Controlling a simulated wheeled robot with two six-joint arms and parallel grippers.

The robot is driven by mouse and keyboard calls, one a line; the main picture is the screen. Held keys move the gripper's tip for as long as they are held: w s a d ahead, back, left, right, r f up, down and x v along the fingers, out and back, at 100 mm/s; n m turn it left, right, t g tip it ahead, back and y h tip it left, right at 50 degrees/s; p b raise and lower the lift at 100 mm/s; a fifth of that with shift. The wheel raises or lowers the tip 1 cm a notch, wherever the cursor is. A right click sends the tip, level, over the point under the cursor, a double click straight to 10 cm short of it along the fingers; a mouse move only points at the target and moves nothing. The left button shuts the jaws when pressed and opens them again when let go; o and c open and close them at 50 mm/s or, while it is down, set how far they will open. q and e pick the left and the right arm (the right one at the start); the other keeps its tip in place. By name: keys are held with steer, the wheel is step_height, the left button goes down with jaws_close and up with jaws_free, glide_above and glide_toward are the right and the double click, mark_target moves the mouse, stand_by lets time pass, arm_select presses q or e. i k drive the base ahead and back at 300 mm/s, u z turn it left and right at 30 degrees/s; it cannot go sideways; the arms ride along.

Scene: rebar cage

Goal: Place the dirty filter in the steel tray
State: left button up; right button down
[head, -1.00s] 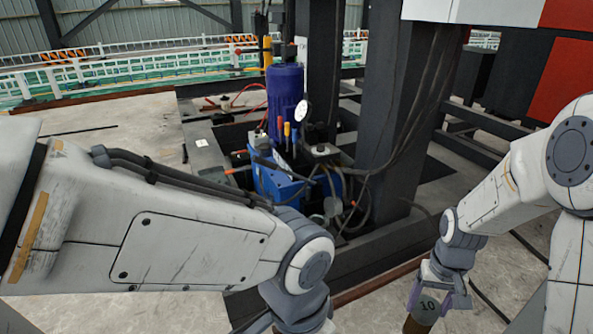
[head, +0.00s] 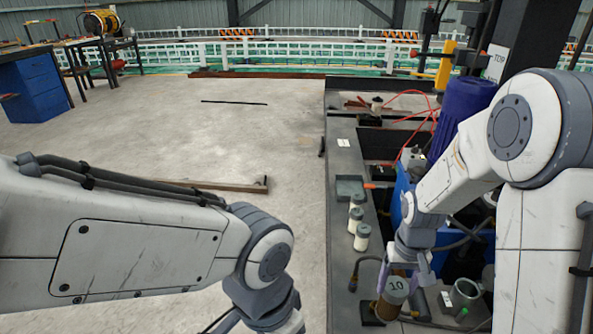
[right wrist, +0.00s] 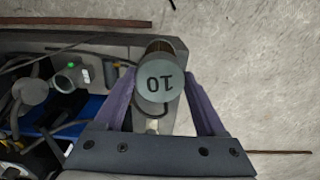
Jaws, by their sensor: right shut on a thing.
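The filter is over the near part of the dark frame beside the hydraulic unit. A small grey-green open tray (head: 350,186), which looks like the steel tray, lies on the frame's ledge, farther away and left of the gripper. My left arm crosses the lower left; its gripper is out of the picture.
A grey cylindrical housing (head: 465,293) is right of the filter. The blue unit (head: 404,190) with hoses is close by. The concrete floor (head: 240,145) is largely clear.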

mark_target(350, 190)
steer(key=u, duration=0.95)
steer(key=i, duration=3.1)
steer(key=z, duration=1.05)
steer(key=i, duration=0.65)
steer(key=z, duration=0.6)
